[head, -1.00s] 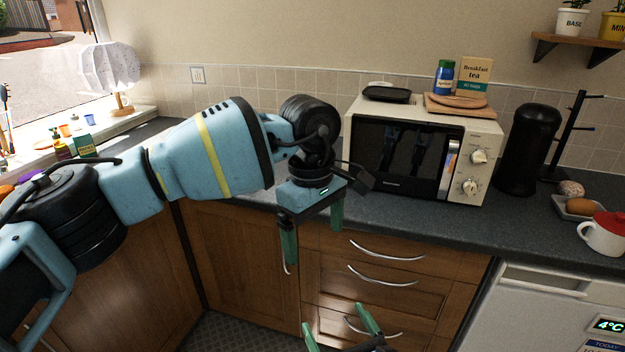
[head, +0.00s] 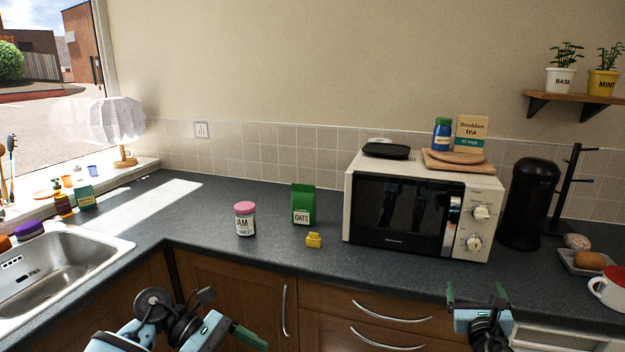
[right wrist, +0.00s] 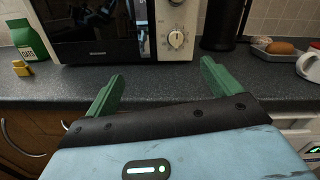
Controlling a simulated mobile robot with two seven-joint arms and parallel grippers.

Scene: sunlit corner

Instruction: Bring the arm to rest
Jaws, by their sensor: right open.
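My right gripper (head: 476,290) is at the lower right of the head view, over the front of the worktop below the microwave. Its two green fingers stand wide apart with nothing between them. In the right wrist view the same open fingers (right wrist: 162,70) point towards the worktop edge and the microwave. My left gripper (head: 228,333) is low at the bottom of the head view, in front of the cupboards and below the worktop edge. One green finger shows clearly; its opening is not clear.
A cream microwave (head: 405,211) stands on the dark worktop (head: 215,190). Left of it are a jar (head: 245,219), a green oats packet (head: 304,205) and a small yellow object (head: 314,240). A sink (head: 70,265) is at left. A red-lidded white mug (head: 608,290) is at right.

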